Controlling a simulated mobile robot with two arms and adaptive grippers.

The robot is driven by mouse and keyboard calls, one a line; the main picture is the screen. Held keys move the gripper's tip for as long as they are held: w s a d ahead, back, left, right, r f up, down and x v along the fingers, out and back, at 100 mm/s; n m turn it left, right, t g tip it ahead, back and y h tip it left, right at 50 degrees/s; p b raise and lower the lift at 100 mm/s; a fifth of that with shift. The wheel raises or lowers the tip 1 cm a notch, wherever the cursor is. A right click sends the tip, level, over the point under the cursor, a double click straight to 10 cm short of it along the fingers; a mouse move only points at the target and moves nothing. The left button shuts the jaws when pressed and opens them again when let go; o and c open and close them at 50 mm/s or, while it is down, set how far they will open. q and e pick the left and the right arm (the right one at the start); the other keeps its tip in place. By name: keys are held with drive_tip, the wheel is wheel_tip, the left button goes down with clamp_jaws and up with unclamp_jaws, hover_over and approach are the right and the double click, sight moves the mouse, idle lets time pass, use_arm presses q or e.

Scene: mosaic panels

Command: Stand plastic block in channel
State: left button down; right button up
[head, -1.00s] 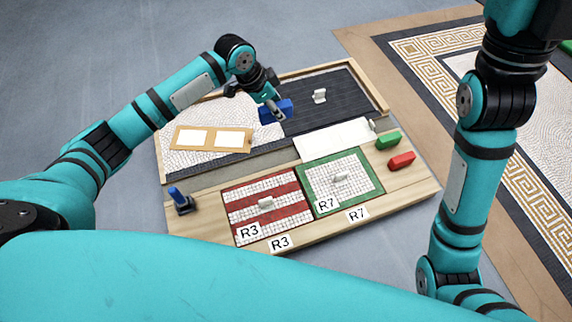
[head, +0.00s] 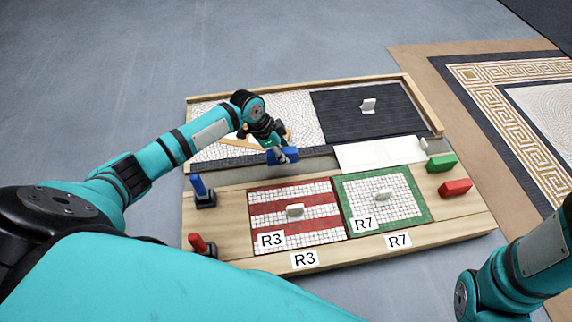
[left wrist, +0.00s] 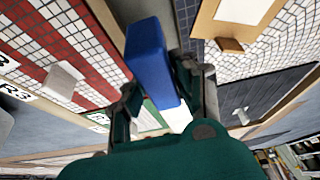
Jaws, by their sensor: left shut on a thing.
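A blue block (head: 283,156) is held in my left gripper (head: 273,147), above the boundary of the dark strip and the grey channel. The left wrist view shows the block (left wrist: 148,60) long and smooth between the fingers (left wrist: 165,100), tilted in the picture. The grey channel (head: 235,175) runs across the board between the back panels and the front wooden part. I cannot tell whether the block touches anything below. My right arm shows at the lower right, but its gripper is out of view.
Red-striped panel R3 (head: 268,232) and green-bordered panel R7 (head: 409,212) lie in front, with pale handles. A white slab (head: 365,155) covers the channel's right part. Green (head: 441,163) and red (head: 455,188) blocks lie right. Blue (head: 199,186) and red (head: 197,243) handled tools stand left.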

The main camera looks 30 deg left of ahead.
use_arm(q)
wheel_tip(320, 180, down, 4)
drive_tip(key=b, duration=0.3)
drive_tip(key=shift+r, duration=0.2)
drive_tip(key=shift+f, duration=0.15)
drive_tip(key=shift+f, duration=0.4)
drive_tip(key=shift+f, duration=0.1)
drive_tip(key=c, duration=1)
unclamp_jaws()
